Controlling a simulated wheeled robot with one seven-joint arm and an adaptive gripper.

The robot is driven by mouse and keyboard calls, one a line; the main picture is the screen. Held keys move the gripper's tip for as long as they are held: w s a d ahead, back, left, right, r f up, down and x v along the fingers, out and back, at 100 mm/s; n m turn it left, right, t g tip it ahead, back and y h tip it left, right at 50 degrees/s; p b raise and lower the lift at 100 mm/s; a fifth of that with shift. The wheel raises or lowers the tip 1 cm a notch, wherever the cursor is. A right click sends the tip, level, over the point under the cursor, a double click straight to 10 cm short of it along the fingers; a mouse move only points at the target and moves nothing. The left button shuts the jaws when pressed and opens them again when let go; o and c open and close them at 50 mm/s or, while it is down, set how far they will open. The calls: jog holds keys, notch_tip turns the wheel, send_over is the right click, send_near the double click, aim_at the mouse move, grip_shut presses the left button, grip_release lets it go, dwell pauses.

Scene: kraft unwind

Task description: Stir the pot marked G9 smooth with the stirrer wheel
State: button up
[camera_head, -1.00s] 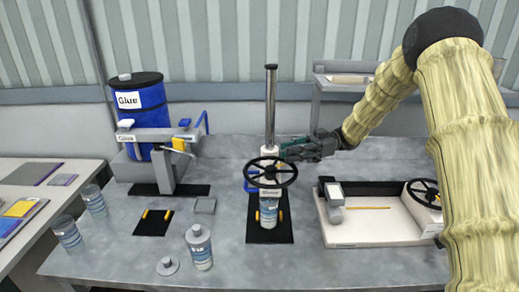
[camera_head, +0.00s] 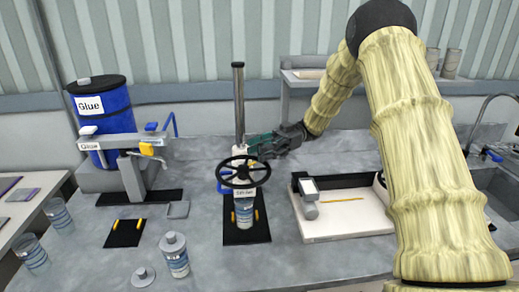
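The stirrer wheel (camera_head: 236,180), a black spoked handwheel, sits in front of a white stirrer head on a tall metal column (camera_head: 239,105). A metal pot (camera_head: 244,216) with a blue and white label stands under the wheel on a black base plate (camera_head: 246,236), between yellow clamps. Its marking is too small to read, so I cannot tell whether it is G9. My gripper (camera_head: 255,146) is at the stirrer head, just behind and above the wheel's far rim. Its greenish fingers are partly lost against the head. I cannot tell whether they touch or grip anything.
A lidded pot (camera_head: 175,258) and a loose lid (camera_head: 143,277) stand at the front left. A blue glue drum (camera_head: 103,110) with a dispenser is at the back left. A white tray (camera_head: 350,225) lies right of the stirrer. More pots (camera_head: 58,214) stand at far left.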

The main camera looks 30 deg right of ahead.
jog(key=v, duration=1.2)
dwell(0.3)
jog(key=shift+d, duration=0.1)
